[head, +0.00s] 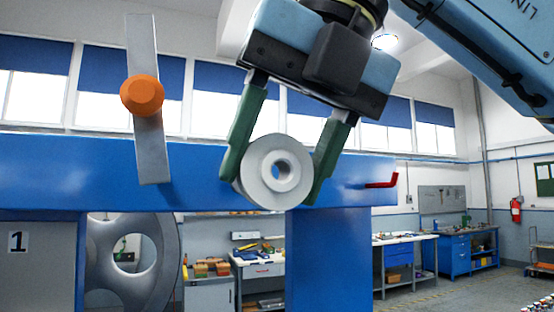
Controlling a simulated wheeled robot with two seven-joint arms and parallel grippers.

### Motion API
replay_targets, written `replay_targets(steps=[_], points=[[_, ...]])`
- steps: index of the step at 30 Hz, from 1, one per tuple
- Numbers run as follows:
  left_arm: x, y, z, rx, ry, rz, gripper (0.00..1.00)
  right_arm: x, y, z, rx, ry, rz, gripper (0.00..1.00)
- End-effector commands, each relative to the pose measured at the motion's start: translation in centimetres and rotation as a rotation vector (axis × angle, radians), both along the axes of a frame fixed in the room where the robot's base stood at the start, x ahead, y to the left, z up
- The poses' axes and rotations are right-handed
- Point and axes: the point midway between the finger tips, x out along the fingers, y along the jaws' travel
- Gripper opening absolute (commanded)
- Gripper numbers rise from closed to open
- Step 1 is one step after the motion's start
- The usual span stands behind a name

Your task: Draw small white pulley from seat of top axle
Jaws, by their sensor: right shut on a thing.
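The small white pulley (258,179) is a pale ring with a round hole through its middle, in the centre of the head view. My right gripper (275,178) comes down from the top right, and its two green fingers are shut on the pulley's left and right sides. The pulley shows in front of the blue beam (345,183). I cannot tell whether it still touches an axle, as the part behind it is hidden; blue shows through its hole. My left gripper is not in view.
A grey upright bar (148,150) with an orange knob (142,95) stands left of the pulley. A red lever (382,181) sticks out at the beam's right end. A large grey wheel (105,258) is below left. Workbenches (405,255) stand far behind.

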Motion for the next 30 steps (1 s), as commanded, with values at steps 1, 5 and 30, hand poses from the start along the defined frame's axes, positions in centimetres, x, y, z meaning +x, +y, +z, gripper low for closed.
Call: replay_targets(steps=[1,5,30], points=[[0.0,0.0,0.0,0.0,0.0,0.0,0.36,0.0,0.0,0.0,0.0,-0.001,0.0,0.28],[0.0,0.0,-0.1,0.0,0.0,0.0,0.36,-0.1,0.0,0.0,0.0,-0.001,0.0,0.28],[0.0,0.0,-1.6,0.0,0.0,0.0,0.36,-3.8,-1.2,0.0,0.0,0.0,0.0,0.28]])
